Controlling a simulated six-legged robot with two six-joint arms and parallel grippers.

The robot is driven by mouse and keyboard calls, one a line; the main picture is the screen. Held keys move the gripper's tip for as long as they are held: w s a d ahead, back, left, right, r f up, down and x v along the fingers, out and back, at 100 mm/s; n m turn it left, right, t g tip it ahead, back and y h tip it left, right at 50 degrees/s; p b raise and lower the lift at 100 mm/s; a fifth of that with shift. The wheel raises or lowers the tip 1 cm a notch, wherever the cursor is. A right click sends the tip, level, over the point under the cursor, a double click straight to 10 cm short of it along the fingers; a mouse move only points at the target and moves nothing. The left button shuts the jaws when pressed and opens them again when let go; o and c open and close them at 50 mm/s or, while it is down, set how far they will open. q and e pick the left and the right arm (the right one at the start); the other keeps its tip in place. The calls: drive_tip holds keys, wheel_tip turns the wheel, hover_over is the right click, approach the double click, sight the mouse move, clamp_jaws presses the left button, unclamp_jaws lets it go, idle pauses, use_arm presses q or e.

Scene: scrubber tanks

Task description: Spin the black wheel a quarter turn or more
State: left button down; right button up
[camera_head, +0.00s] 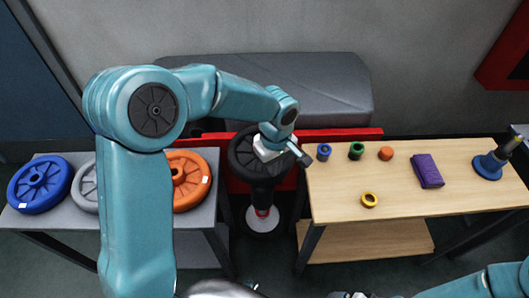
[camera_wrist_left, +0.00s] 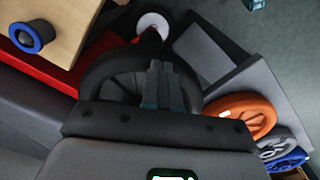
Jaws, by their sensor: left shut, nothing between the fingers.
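The black wheel (camera_head: 240,155) stands on a dark post with a round pale base, between the two tables. My left arm reaches over from the left, and its wrist covers the right part of the wheel.
The grey left table (camera_head: 206,222) holds a blue wheel (camera_head: 40,183), a grey wheel and an orange wheel (camera_head: 192,180). The wooden right table (camera_head: 330,205) carries small rings, a purple block (camera_head: 426,170) and a blue stand. A red beam (camera_head: 340,134) runs behind the wheel.

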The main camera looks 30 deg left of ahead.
use_arm(q)
drive_tip(key=shift+w+d, duration=0.2)
drive_tip(key=shift+w, duration=0.1)
drive_tip(key=shift+w+d, duration=0.25)
drive_tip(key=shift+w, duration=0.25)
drive_tip(key=shift+w+d, duration=0.25)
drive_tip(key=shift+w, duration=0.2)
wheel_tip(320, 180, up, 6)
drive_tip(key=p, duration=0.4)
drive_tip(key=shift+r+p, duration=0.2)
drive_tip(key=shift+p, duration=0.15)
drive_tip(key=shift+r, duration=0.3)
